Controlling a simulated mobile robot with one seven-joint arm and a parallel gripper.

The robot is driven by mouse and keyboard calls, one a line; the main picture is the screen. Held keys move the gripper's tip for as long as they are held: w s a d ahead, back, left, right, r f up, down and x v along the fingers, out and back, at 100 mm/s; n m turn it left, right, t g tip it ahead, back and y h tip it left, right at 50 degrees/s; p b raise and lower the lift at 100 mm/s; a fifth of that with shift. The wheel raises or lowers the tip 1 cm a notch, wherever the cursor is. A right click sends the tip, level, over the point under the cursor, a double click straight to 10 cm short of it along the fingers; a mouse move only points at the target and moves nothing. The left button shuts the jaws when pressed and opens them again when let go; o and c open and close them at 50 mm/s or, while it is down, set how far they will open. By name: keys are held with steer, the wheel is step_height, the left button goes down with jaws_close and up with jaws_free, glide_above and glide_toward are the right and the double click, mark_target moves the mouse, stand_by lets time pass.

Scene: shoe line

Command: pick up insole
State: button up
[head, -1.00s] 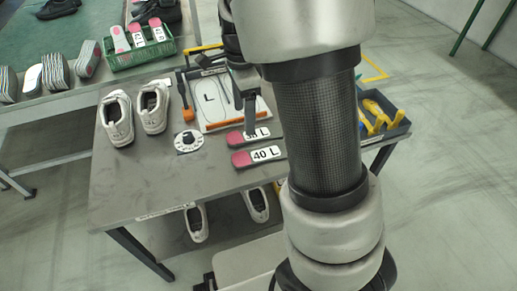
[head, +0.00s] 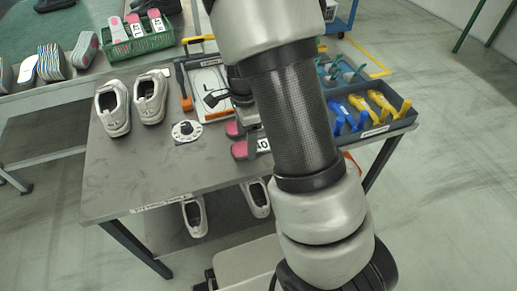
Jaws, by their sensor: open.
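Two insoles lie side by side on the grey table (head: 150,180), each with a pink end and a white label. The nearer insole (head: 239,150) has a label that partly reads 40; the rest is covered by my arm. The farther insole (head: 233,130) shows mostly its pink end. My gripper (head: 250,128) is open, pointing down over the insoles. It is largely hidden behind my arm, and I cannot tell whether it touches either insole.
White shoes (head: 114,108) stand at the table's left. A dial-like disc (head: 186,131) and an orange-ended tool (head: 186,101) lie beside a white board (head: 205,77). A grey bin (head: 375,131) of blue and yellow tools is at right. A green crate (head: 150,43) holds more insoles behind.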

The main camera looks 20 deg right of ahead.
step_height(320, 180, down, 2)
steer(key=shift+r, duration=0.1)
steer(key=c, duration=1.1)
